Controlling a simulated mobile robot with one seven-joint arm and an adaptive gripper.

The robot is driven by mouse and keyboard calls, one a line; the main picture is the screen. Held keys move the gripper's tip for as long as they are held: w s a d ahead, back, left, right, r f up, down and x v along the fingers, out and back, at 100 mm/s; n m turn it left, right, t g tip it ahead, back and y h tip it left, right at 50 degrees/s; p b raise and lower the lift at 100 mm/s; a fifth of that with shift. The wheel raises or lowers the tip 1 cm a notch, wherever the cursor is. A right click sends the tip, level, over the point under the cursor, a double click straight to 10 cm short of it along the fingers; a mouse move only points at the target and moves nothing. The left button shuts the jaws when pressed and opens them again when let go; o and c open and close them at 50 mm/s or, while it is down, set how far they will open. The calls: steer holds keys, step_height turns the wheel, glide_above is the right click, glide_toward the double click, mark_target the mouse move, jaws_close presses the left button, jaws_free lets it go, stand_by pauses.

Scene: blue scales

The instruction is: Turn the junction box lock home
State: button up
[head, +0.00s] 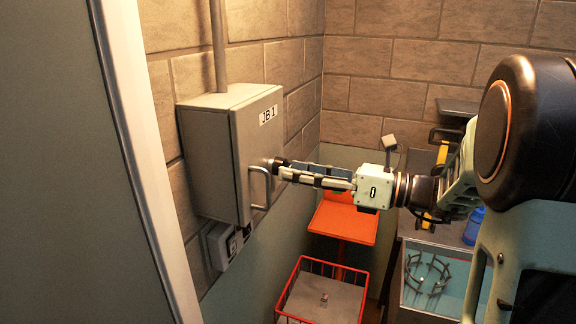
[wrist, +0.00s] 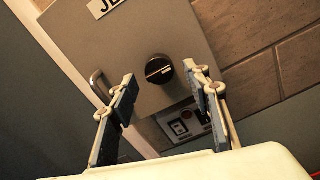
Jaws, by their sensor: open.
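The grey junction box (head: 212,150), labelled JB 1, is mounted on the brick wall in the head view, with its door shut. Its round black lock knob (wrist: 158,70) shows in the wrist view, with a pale line across its face. In the head view the fingertips largely cover the lock. My gripper (head: 280,168) reaches in from the right, its fingertips close to the door. In the wrist view the open fingers (wrist: 160,80) stand either side of the knob, with visible gaps. I cannot tell whether they touch the door.
A bar handle (head: 260,187) sticks out from the door beside the fingertips. A small switch box (head: 222,244) is on the wall below. An orange chair (head: 343,222) and a red wire basket (head: 291,284) stand below my arm. A bench with a blue container (head: 473,226) is at right.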

steer(key=shift+x, duration=1.15)
steer(key=c, duration=1.2)
